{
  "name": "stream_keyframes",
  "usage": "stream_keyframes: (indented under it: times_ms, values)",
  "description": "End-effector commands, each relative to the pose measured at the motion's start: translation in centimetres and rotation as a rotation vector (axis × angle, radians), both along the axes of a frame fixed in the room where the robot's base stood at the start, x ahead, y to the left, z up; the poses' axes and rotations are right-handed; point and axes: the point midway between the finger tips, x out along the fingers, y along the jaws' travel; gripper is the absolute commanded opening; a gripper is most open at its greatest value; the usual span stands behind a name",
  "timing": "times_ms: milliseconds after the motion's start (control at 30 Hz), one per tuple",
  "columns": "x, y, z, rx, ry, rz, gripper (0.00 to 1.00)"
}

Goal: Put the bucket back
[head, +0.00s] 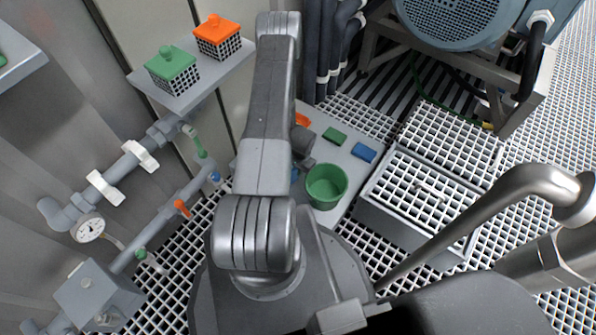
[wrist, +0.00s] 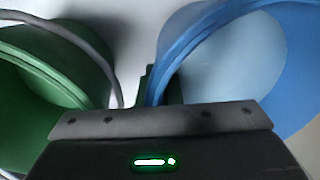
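A green bucket (head: 326,186) stands upright on a pale board (head: 333,155), right of my arm. In the wrist view the green bucket (wrist: 50,75) fills the left side, with a grey curved bar, perhaps its handle, across it. A blue bucket (wrist: 225,60) fills the right side of the wrist view; in the head view my arm mostly hides it. My gripper (head: 303,142) is low over the board behind my arm, just beyond the green bucket. Its dark body spans the bottom of the wrist view, between the buckets. Its fingertips are hidden, and I see no clear grip.
Flat orange (head: 302,120), green (head: 334,136) and blue (head: 363,152) patches lie on the board. A shelf (head: 190,85) holds green-topped and orange-topped baskets. Pipes with a gauge (head: 89,229) line the left wall. A grated step (head: 420,200) and a blue motor (head: 455,20) stand right.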

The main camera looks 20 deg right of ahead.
Motion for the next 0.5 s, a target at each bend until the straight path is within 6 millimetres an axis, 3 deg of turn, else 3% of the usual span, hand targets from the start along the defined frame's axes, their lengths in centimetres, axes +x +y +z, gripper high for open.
stream_keyframes:
  times_ms: [400,500]
  values:
    - [0.14,-0.06,-0.59,-0.002,-0.003,0.0,0.0]
    - [0.06,-0.02,-0.52,0.0,-0.001,0.0,0.21]
